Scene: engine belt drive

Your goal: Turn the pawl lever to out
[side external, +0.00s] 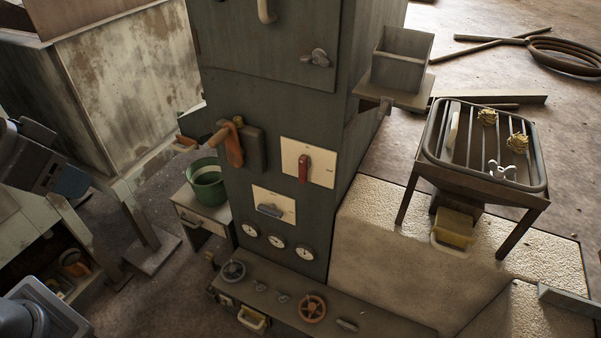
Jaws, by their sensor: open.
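The green-grey cabinet (238,70) stands in the middle and carries several handles. A red lever (303,167) points up and down on a white plate. A grey lever (269,210) lies nearly flat across a second white plate below it. An orange lever (234,148) hangs at a dark box (254,148) on the cabinet's left. A grey turn handle (316,58) sits higher up. No label is readable, so I cannot tell which is the pawl lever. Grey and blue arm parts of mine show at the left edge; my gripper's fingers are not visible.
A bench (372,327) below the gauges carries a brown handwheel (312,308), a dark round wheel (233,271) and small levers. A green bucket (208,184) stands on a small cabinet at left. A barred rack (505,185) stands at right on a pale block (385,238).

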